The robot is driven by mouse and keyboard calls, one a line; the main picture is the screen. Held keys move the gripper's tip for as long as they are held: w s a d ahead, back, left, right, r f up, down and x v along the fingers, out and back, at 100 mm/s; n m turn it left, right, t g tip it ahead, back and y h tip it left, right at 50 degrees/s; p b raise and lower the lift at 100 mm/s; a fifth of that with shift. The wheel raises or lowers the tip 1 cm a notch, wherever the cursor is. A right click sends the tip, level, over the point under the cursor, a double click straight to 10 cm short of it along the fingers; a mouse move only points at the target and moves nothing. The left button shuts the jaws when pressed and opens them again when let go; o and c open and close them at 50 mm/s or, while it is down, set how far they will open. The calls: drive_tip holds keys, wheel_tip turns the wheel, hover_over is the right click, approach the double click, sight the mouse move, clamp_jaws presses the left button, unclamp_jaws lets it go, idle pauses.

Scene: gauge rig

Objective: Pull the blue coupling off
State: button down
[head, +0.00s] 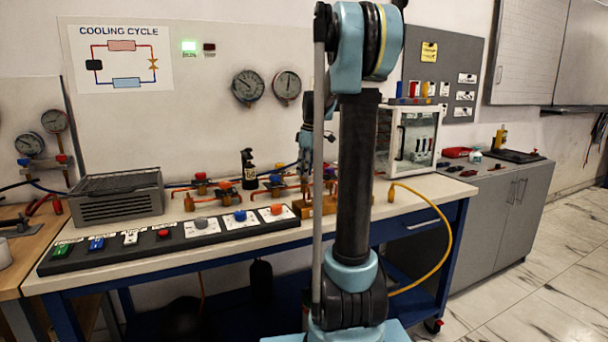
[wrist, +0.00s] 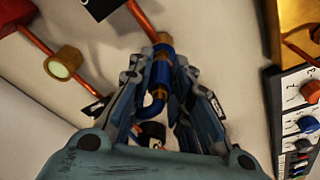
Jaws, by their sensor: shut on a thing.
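The blue coupling (wrist: 161,73), with brass-coloured bands, is between the fingers of my gripper (wrist: 159,64) in the wrist view. My gripper is shut on it. Its far end is in line with a brass fitting (wrist: 164,38) on a copper pipe (wrist: 144,20), and I see no clear gap between them. A blue hose (wrist: 152,107) curves from the coupling's near end, partly hidden between the fingers. In the head view my gripper (head: 305,152) is low over the back of the bench, partly hidden by my own arm, and the coupling cannot be made out.
Copper pipes with valves (head: 201,184) run along the bench (head: 160,232) behind a sloped dark panel of switches and knobs (head: 170,239). A grey finned unit (head: 118,196) stands left. A clear-fronted cabinet (head: 414,140) stands right. A brass-coloured cap (wrist: 64,63) is left of my gripper.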

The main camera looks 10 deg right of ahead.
drive_tip(key=shift+r, duration=1.8)
